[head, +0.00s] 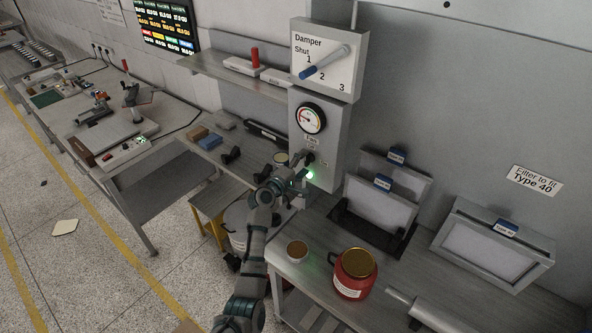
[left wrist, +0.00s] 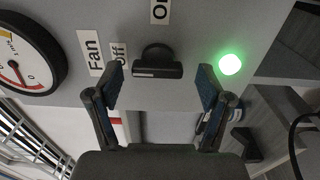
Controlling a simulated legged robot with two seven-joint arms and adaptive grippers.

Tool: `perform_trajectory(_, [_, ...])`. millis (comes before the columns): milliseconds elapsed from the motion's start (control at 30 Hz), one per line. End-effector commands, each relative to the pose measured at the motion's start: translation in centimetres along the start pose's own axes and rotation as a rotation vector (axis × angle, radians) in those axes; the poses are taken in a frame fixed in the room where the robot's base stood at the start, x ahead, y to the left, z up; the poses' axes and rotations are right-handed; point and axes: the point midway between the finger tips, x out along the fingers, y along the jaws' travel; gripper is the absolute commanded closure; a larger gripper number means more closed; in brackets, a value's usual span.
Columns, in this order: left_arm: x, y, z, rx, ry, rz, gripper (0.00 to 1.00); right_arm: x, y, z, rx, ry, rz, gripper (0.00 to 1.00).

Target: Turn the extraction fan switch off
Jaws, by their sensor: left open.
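The fan switch is a black rotary knob (left wrist: 157,62) on the grey control box (head: 327,150). In the left wrist view a "Fan" label (left wrist: 95,52) and an "Off" label lie to its left and an "On" label (left wrist: 160,11) lies above it. The green lamp (left wrist: 230,64) beside it is lit; it also glows in the head view (head: 309,175). My left gripper (head: 302,170) is close to the front of the box. In the left wrist view its open blue-padded fingers (left wrist: 158,88) lie on either side of the knob, with nothing gripped. My right gripper is not in view.
A round gauge (head: 310,118) and a damper panel with a blue-tipped lever (head: 322,64) are above the switch. Filter frames (head: 381,205) stand to the right.

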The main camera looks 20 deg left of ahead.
Motion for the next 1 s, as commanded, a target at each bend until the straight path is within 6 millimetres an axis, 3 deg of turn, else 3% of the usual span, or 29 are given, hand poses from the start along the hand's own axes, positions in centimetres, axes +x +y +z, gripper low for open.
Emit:
perform_trajectory(500, [-9.9, -0.3, -0.2, -0.001, 0.002, -0.003, 0.21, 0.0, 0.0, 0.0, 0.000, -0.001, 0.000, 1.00])
perform_trajectory(700, [-11.1, -0.3, -0.2, -0.002, 0.001, -0.004, 0.21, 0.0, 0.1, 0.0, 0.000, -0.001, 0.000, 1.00])
perform_trajectory(1000, [-11.2, -0.3, -0.2, -0.002, 0.001, -0.003, 0.21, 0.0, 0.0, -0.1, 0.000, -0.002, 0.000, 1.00])
